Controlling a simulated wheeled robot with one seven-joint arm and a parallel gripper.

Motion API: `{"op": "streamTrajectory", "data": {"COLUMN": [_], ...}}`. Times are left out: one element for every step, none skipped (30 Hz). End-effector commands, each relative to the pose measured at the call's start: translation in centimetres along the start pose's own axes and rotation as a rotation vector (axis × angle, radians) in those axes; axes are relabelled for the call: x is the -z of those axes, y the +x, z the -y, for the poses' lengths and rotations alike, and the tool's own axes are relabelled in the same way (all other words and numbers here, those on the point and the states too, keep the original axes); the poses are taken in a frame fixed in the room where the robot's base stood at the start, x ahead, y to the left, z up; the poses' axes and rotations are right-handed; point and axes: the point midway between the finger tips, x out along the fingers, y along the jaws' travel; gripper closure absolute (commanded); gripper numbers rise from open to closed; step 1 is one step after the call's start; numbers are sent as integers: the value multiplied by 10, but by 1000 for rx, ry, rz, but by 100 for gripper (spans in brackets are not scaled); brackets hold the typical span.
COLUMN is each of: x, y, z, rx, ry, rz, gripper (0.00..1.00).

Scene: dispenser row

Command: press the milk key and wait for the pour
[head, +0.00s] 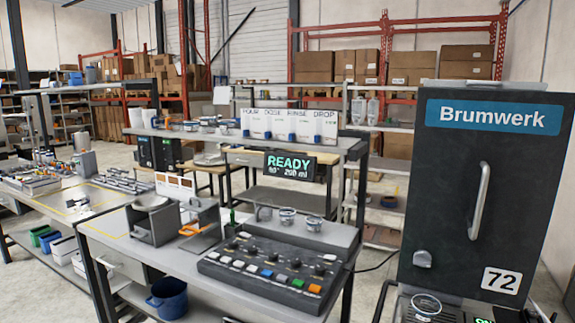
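A dark control panel (270,272) lies on the bench in the middle of the head view. It has a front row of white, grey, blue, green and orange keys, with black knobs behind them. No label on these keys is readable, so I cannot tell which one is the milk key. A display (290,166) behind it reads READY, with what looks like 60° 200 ml. A dark Brumwerk machine (478,180) marked 72 stands at the right. A clear cup (427,305) stands at its base, cut by the frame. No pour is visible. My gripper is not in view.
Two small cups (288,219) stand on a grey tray behind the panel. White cards (290,123) reading POUR, DOSE, RINSE and DROP stand on a shelf. A grey metal bin (153,220) is left of the panel. A blue bucket (168,297) sits below the bench.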

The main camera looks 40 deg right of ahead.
Motion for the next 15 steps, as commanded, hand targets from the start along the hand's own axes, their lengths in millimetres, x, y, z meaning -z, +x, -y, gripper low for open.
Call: {"op": "streamTrajectory", "data": {"x": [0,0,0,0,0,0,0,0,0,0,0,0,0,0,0], "y": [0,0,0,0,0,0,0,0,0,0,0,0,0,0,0], "z": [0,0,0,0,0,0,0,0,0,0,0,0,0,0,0], "rx": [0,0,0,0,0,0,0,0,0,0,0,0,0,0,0], "ry": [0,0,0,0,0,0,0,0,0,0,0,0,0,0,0], "rz": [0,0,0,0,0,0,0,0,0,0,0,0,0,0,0], "gripper": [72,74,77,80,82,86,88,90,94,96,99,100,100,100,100]}}
